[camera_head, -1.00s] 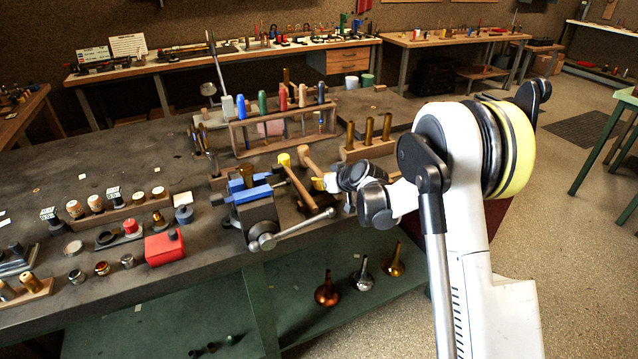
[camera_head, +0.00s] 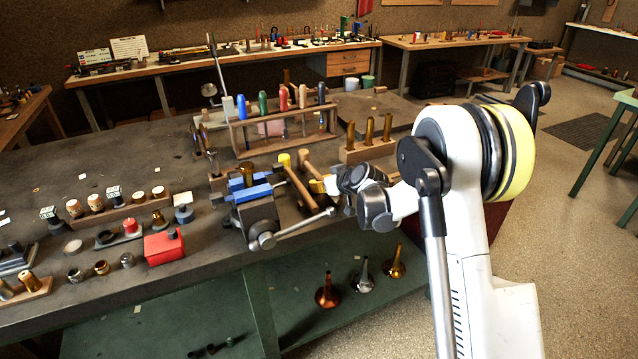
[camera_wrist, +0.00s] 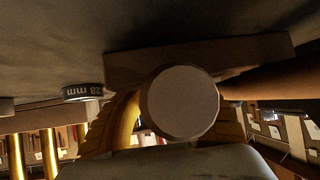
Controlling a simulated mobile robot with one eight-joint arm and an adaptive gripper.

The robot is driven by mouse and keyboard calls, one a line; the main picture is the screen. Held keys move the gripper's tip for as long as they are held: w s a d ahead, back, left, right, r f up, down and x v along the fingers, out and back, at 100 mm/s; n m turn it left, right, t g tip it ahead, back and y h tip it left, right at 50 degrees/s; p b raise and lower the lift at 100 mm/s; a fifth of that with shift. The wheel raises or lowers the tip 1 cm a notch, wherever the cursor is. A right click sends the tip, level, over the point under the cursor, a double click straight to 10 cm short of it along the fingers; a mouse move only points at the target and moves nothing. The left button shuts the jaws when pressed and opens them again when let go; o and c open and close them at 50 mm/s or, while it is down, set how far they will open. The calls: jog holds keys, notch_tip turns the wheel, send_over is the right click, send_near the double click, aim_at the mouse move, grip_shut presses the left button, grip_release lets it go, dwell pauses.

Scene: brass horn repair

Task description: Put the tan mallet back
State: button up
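The tan mallet (camera_head: 304,157) is on the right side of the bench, beside the vise, with its wooden handle slanting down to my gripper (camera_head: 318,186). In the wrist view a round tan-grey end (camera_wrist: 180,103), which looks like part of this mallet, sits between the yellow fingers of my gripper (camera_wrist: 178,125). The fingers appear closed around it, though their contact is hidden behind the round end. A yellow-faced mallet (camera_head: 284,160) with a wooden handle lies just left of it. A brown wooden bar (camera_wrist: 215,54) shows behind the round end.
A vise (camera_head: 258,215) with blue jaws and a protruding handle stands close on the left. A wooden block with brass rods (camera_head: 368,148) is behind my gripper. A rack of coloured handles (camera_head: 285,127) stands further back. A 28 mm marked ring (camera_wrist: 82,92) lies nearby.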

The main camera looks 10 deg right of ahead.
jog(key=shift+s+f, duration=0.1)
jog(key=shift+d+r+p, duration=0.1)
jog(key=shift+r+p, duration=0.2)
jog(key=shift+p, duration=0.15)
jog(key=p+v, duration=0.1)
jog(key=v, duration=0.5)
jog(key=p+v, duration=0.2)
jog(key=v, duration=0.4)
jog(key=shift+w+r+p, duration=0.25)
jog(key=shift+p, duration=0.05)
jog(key=s+a+r+m+g, duration=0.1)
jog(key=s+r, duration=0.6)
jog(key=s, duration=0.1)
jog(key=s+d+r+m+g+h, duration=0.2)
jog(key=s+m+h, duration=0.2)
jog(key=s, duration=2.4)
jog(key=shift+d+r+h, duration=0.2)
jog(key=shift+h, duration=0.2)
jog(key=shift+w, duration=0.1)
